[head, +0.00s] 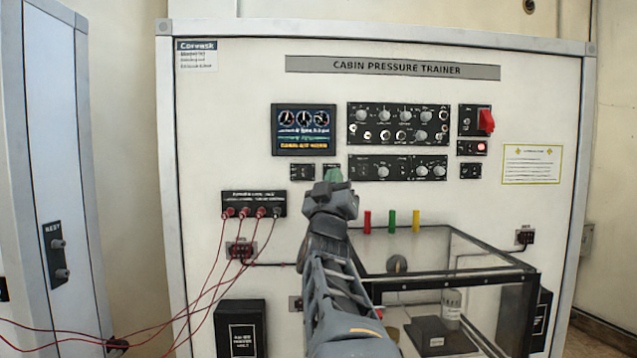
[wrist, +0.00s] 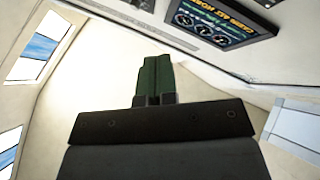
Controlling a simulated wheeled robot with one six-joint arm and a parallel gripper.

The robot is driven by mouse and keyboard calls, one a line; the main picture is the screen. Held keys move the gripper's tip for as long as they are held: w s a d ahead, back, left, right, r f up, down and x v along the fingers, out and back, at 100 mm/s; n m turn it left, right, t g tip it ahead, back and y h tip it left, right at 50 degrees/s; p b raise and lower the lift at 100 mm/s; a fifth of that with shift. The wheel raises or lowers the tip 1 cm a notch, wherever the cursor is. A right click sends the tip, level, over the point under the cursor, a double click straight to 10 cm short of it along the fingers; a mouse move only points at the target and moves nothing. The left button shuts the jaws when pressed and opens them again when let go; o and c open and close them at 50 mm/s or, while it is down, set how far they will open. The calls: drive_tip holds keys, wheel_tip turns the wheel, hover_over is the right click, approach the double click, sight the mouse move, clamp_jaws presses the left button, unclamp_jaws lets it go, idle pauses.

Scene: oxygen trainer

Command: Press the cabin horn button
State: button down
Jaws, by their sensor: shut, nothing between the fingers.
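My gripper (head: 333,176) is shut and empty, with its green fingertips together, in front of the cabin pressure trainer panel (head: 230,150). In the wrist view the green fingers (wrist: 154,78) are also pressed together. I cannot read a label that marks the cabin horn button. A small black module (head: 302,171) sits below the display, left of my fingertips. Another small black module (head: 331,168) is right behind my fingertips and is partly hidden by them. Whether the fingertips touch the panel cannot be told.
The display (head: 304,130) is above my gripper and also shows in the wrist view (wrist: 222,22). Switch panels (head: 375,142) and a red guarded switch (head: 485,121) are to the right. Red cables (head: 215,265) hang at left. A clear box (head: 450,250) juts out at lower right.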

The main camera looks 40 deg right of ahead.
drive_tip(key=shift+s+d+r+m+g+h, duration=0.1)
drive_tip(key=shift+d+m+g+h, duration=0.05)
drive_tip(key=shift+m+g+h, duration=0.2)
drive_tip(key=shift+d, duration=0.1)
drive_tip(key=w+d+p, duration=0.4)
drive_tip(key=w+d, duration=0.1)
drive_tip(key=w, duration=0.1)
drive_tip(key=shift+w+d, duration=0.25)
drive_tip(key=shift+w, duration=0.1)
drive_tip(key=shift+w+d, duration=0.1)
idle(2.2)
drive_tip(key=shift+w+d, duration=0.2)
